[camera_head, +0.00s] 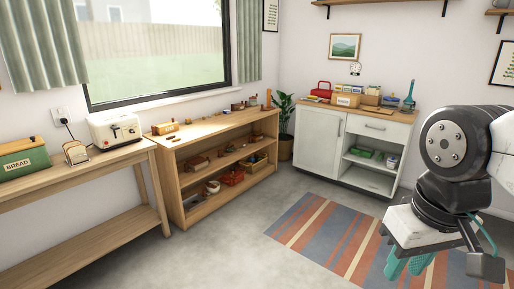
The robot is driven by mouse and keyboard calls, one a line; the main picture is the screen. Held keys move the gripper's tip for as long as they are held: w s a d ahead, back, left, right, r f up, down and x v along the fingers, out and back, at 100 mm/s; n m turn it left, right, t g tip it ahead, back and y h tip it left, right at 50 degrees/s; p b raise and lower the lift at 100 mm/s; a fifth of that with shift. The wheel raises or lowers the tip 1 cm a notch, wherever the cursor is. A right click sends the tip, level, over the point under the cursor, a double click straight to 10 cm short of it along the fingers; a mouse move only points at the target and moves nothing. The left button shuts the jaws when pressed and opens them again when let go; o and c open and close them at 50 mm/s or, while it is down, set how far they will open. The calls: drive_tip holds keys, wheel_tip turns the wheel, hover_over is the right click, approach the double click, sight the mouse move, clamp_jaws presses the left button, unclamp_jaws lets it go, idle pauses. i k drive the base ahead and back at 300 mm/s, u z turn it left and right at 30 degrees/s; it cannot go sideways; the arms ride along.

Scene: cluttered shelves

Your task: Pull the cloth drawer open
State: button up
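A white cabinet (318,137) with a wooden top stands against the back wall. At its upper right is a drawer front (388,134) with a bar handle (375,127); it looks shut. No readable label shows which is the cloth drawer. My gripper (408,264), with teal fingers, hangs at the lower right, over the rug and well in front of the cabinet. It touches nothing that I can see. Its finger gap is not clear from here.
A striped rug (312,222) lies before the cabinet. A low wooden shelf unit (172,187) with several small items stands left of it. A plant (285,110) is in the corner. A wooden table (92,168) holds a toaster (117,131). Bare grey floor is in the middle.

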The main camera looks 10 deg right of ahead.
sight(397, 133)
drive_tip(key=z, duration=0.2)
drive_tip(key=i, duration=2.55)
drive_tip(key=z, duration=0.55)
drive_tip(key=i, duration=1.8)
drive_tip(key=z, duration=0.3)
